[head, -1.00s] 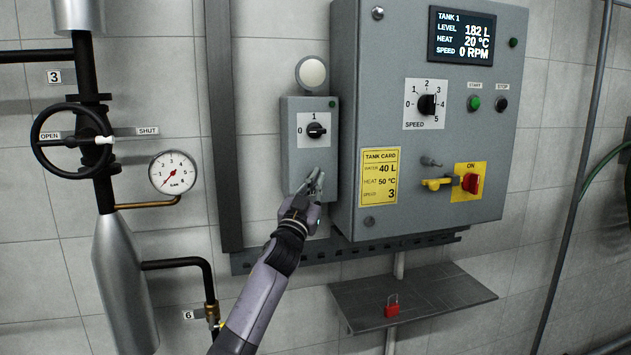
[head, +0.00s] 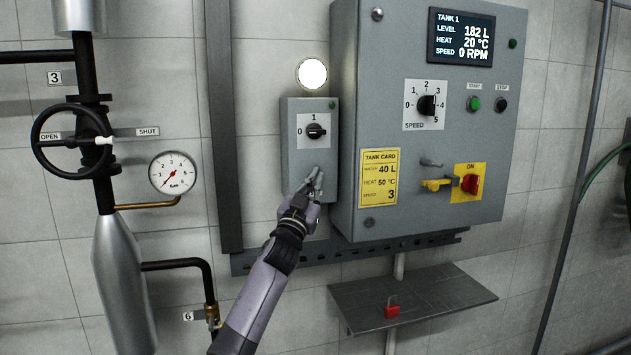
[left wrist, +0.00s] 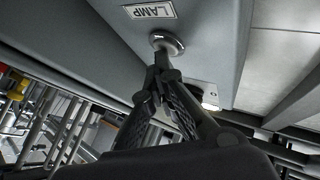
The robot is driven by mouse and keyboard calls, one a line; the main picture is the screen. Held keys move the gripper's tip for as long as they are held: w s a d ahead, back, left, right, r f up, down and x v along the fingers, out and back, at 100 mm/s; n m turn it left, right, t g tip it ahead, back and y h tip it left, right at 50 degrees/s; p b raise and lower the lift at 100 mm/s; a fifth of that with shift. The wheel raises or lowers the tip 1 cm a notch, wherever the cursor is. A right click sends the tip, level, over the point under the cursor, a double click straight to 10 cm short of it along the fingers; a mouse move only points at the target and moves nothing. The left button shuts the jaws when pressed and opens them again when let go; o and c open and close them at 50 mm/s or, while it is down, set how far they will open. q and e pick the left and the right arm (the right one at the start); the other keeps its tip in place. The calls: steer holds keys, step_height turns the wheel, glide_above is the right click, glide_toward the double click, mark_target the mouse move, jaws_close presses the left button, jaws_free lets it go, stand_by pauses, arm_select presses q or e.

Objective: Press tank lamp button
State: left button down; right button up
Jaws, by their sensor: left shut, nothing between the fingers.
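The lamp box (head: 292,155) is a small grey box on the wall, with a black rotary knob (head: 316,131) between 0 and 1. My left gripper (head: 318,174) is shut and empty at the lower front of the box. In the left wrist view its fingertips (left wrist: 160,62) are at a round metal button (left wrist: 167,42) beside a LAMP label (left wrist: 150,11), seemingly touching it. The gripper hides the button in the head view. My right gripper is not in view.
The large grey control cabinet (head: 345,215) stands close to the right of the lamp box. A dark shelf (head: 450,290) with a red padlock (head: 391,308) is below. A pressure gauge (head: 172,172) and a valve wheel (head: 70,140) are to the left.

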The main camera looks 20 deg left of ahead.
arm_select(q)
steer(key=shift+s+d+f+p, duration=0.1)
steer(key=shift+s+d+p, duration=0.35)
steer(key=shift+s, duration=0.3)
steer(key=s+d+p, duration=0.1)
steer(key=s, duration=0.1)
steer(key=s+d, duration=0.1)
steer(key=s, duration=0.1)
steer(key=shift+d+p, duration=0.35)
steer(key=shift+d, duration=0.05)
stand_by(0.4)
